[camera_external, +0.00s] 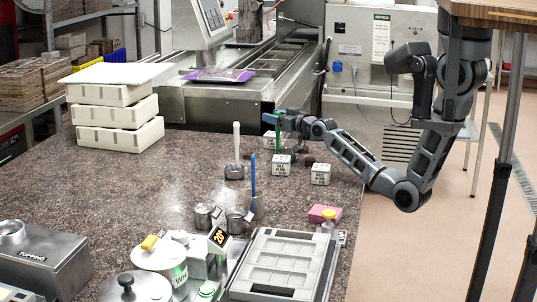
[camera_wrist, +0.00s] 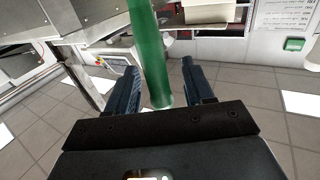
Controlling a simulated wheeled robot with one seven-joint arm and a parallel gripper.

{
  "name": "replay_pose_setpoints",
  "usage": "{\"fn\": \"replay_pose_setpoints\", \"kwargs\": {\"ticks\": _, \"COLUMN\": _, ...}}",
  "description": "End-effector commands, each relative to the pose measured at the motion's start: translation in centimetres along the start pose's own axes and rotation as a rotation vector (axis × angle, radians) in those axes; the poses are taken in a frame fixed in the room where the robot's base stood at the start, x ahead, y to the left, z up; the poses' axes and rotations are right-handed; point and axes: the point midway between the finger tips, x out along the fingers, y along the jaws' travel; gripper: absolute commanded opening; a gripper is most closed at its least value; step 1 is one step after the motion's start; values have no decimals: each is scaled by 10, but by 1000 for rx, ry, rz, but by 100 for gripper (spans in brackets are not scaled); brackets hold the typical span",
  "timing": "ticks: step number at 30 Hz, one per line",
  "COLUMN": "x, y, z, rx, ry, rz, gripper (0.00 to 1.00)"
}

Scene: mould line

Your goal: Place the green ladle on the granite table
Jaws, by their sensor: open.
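The green ladle (camera_external: 278,138) shows in the external view as a thin upright green handle at the far right part of the granite table (camera_external: 95,195). Its lower part is hidden behind a white lettered cube, so I cannot tell whether it touches the table. My gripper (camera_external: 271,118), with blue fingers, is at the handle's upper part. In the wrist view the green handle (camera_wrist: 150,50) runs between the two fingers of my gripper (camera_wrist: 160,68), with a visible gap on both sides. The fingers are open. The ladle's bowl is not visible.
White lettered cubes (camera_external: 320,174) stand below my arm. A ladle with a white handle (camera_external: 237,145) and one with a blue handle (camera_external: 254,178) stand to the left and front. Stacked cream trays (camera_external: 118,138) are at the back left. The table's middle left is clear.

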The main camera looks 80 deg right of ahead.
Motion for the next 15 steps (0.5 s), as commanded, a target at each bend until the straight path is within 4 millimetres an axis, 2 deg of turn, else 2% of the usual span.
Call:
{"fn": "replay_pose_setpoints", "kwargs": {"ticks": 2, "x": -1, "y": 0, "z": -4, "rx": 0, "ry": 0, "rz": 0, "gripper": 52}}
{"fn": "replay_pose_setpoints", "kwargs": {"ticks": 5, "x": -15, "y": 0, "z": 0, "rx": 0, "ry": -1, "rz": 0, "gripper": 52}}
{"fn": "replay_pose_setpoints", "kwargs": {"ticks": 15, "x": -84, "y": 0, "z": 0, "rx": 0, "ry": -1, "rz": 0, "gripper": 52}}
